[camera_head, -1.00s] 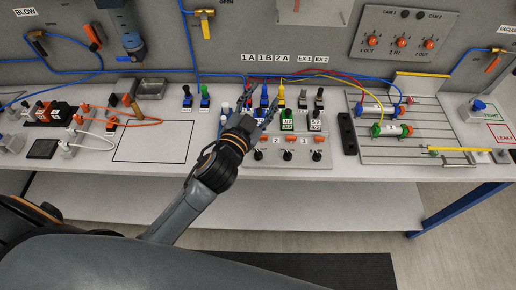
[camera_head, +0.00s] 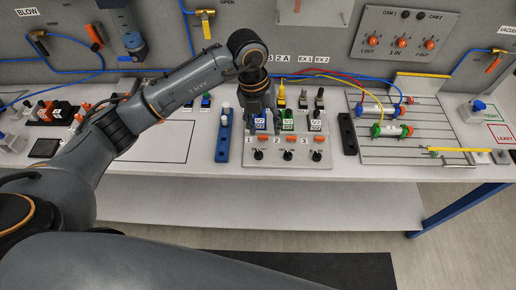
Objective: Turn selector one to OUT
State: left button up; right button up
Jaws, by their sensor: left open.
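A light board (camera_head: 291,159) on the bench carries a row of black knobs with numbers 1, 2 and 3 beside them. The knob by number 1 (camera_head: 258,155) is at the board's left; which way it points is too small to tell. An orange part (camera_head: 262,139) sits just behind it. My left gripper (camera_head: 258,113) points down behind that knob, over the row of blue, green and black valve blocks. It looks open, apart from the knob, and hides fittings behind it. Whether it touches the blue block (camera_head: 261,125) cannot be told. My right gripper is out of view.
A wall panel (camera_head: 405,27) has orange knobs labelled "OUT" and "IN". A blue strip (camera_head: 222,140) stands left of the board and a black one (camera_head: 347,134) right of it. Hoses run behind. A rack (camera_head: 405,150) holds cylinders at right. The outlined bench area (camera_head: 168,150) looks clear.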

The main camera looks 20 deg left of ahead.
aim_at(258, 152)
pick_arm(q)
jog(key=shift+y, duration=0.7)
jog(key=f+p, duration=0.1)
jog(key=f, duration=0.3)
jog(key=a+f+p, duration=0.1)
jog(key=f, duration=0.3)
jog(key=f+p, duration=0.2)
jog(key=f, duration=0.2)
jog(key=shift+w+a+f, duration=0.15)
jog(key=shift+w+a, duration=0.15)
jog(key=shift+a, duration=0.05)
jog(key=shift+f, duration=0.5)
grip_shut()
